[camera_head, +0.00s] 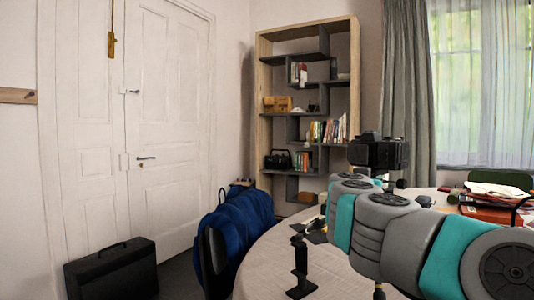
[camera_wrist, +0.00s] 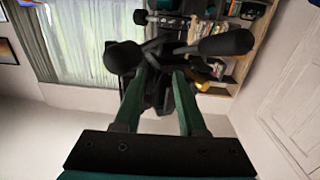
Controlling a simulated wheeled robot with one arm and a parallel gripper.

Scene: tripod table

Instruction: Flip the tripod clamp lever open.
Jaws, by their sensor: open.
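In the head view, a black tripod head with a camera-like body (camera_head: 378,152) rises behind my grey and teal arm, which hides its lower part. In the wrist view, the dark tripod head (camera_wrist: 158,88) is between and beyond the two green fingers of my gripper (camera_wrist: 155,82). The fingers are apart and nothing is clearly held. Two black handles with rounded ends stick out, one at the left (camera_wrist: 123,57) and one at the right (camera_wrist: 226,43). I cannot make out the clamp lever or its position against the dark parts.
The round table (camera_head: 265,262) has a small black stand (camera_head: 300,265) near its left side. Papers and red items (camera_head: 495,200) lie at the right. A blue-draped chair (camera_head: 240,225) is at the table's left. A shelf (camera_head: 308,110) stands behind; a black case (camera_head: 112,270) is on the floor.

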